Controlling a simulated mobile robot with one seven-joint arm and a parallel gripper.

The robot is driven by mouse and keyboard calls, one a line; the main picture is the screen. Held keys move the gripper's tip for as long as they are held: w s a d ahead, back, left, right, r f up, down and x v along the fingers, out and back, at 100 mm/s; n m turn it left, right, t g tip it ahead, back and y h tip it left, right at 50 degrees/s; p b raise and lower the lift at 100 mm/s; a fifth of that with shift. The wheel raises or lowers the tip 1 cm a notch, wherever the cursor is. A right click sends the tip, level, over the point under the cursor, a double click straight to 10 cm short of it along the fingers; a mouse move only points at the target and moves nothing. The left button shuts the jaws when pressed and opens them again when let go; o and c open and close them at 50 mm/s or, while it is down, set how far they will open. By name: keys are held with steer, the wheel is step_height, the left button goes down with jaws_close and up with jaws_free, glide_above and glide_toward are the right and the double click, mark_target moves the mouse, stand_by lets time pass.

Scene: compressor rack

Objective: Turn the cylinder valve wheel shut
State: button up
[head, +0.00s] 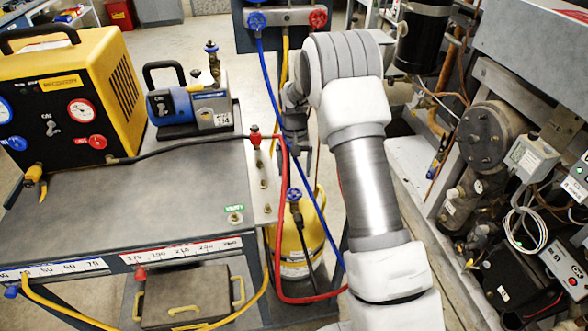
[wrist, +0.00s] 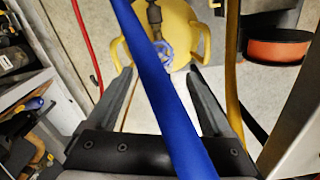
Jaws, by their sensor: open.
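The yellow cylinder (head: 312,228) stands on the floor between the bench and the rack, partly hidden by hoses and the bench. Its blue valve wheel (head: 294,194) is on top. In the wrist view the cylinder (wrist: 180,22) is at the top centre, and the wheel (wrist: 166,48) is partly covered by a blue hose. My gripper (head: 297,145) hangs above the wheel in the head view, apart from it. In the wrist view my gripper (wrist: 160,76) is open, one finger on either side of the hose, with the wheel beyond the fingertips.
The blue hose (wrist: 150,70) crosses close in front of my gripper. A red hose (head: 283,220) and a yellow hose (wrist: 232,60) run nearby. The bench (head: 140,200) holds a yellow recovery machine (head: 85,75) and a blue pump (head: 190,105). The rack with compressor (head: 488,135) is at right.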

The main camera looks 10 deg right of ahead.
mark_target(294, 193)
step_height(294, 193, down, 9)
steer(key=b, duration=0.6)
steer(key=shift+f, duration=0.15)
steer(key=n, duration=0.5)
steer(key=n+p, duration=0.1)
steer(key=n, duration=0.4)
steer(key=shift+r, duration=0.2)
steer(key=n+p, duration=0.1)
steer(key=n, duration=0.4)
steer(key=shift+p, duration=0.35)
steer(key=n+p, duration=0.1)
steer(key=n, duration=0.5)
steer(key=shift+f, duration=0.1)
steer(key=shift+c, duration=0.2)
steer(key=c, duration=1)
